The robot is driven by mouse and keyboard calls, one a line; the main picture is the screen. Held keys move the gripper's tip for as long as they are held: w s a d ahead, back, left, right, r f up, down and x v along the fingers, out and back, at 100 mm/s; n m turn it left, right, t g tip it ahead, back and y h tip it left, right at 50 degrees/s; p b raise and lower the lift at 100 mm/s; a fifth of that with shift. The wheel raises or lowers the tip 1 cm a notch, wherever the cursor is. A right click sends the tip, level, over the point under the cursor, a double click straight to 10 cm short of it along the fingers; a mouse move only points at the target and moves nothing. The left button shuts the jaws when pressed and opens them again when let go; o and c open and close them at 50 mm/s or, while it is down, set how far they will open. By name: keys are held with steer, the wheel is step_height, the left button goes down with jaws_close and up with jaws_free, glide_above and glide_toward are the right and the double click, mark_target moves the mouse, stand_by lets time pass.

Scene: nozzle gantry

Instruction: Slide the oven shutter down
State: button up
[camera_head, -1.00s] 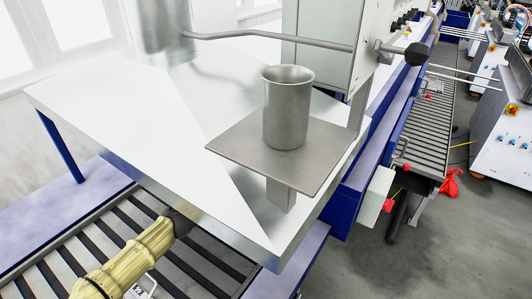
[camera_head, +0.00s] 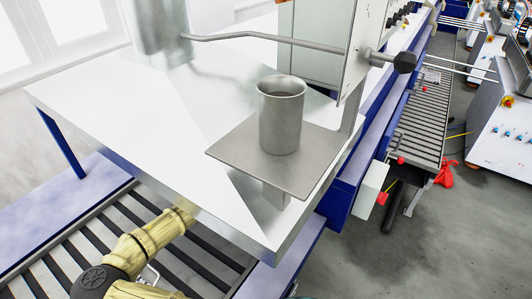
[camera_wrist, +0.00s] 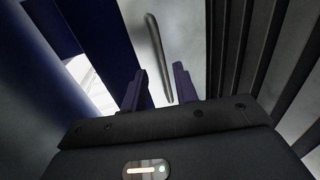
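My gripper (camera_wrist: 158,92) shows in the wrist view with its two dark fingers spread apart. A grey rod-like handle (camera_wrist: 155,48) stands out ahead, and its near end lies between the fingertips without clear contact. Behind the handle is a pale grey panel (camera_wrist: 190,25), which may be the oven shutter; its edges are partly hidden. In the head view my arm reaches under the large metal hood (camera_head: 110,90), and my gripper is hidden there. The shutter cannot be made out in the head view.
A roller conveyor (camera_head: 75,262) runs under the hood. A metal cup (camera_head: 281,125) stands on a small plate (camera_head: 240,150) by the hood's front edge. Blue frame bars (camera_wrist: 105,40) lie left of the fingers and dark slats (camera_wrist: 245,50) right, both close.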

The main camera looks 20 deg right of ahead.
steer(key=p+x, duration=0.2)
steer(key=x, duration=0.5)
steer(key=shift+w+d+p, duration=0.25)
steer(key=shift+d+p, duration=0.05)
steer(key=shift+p, duration=0.05)
steer(key=shift+f, duration=0.1)
steer(key=shift+c, duration=0.3)
jaws_close()
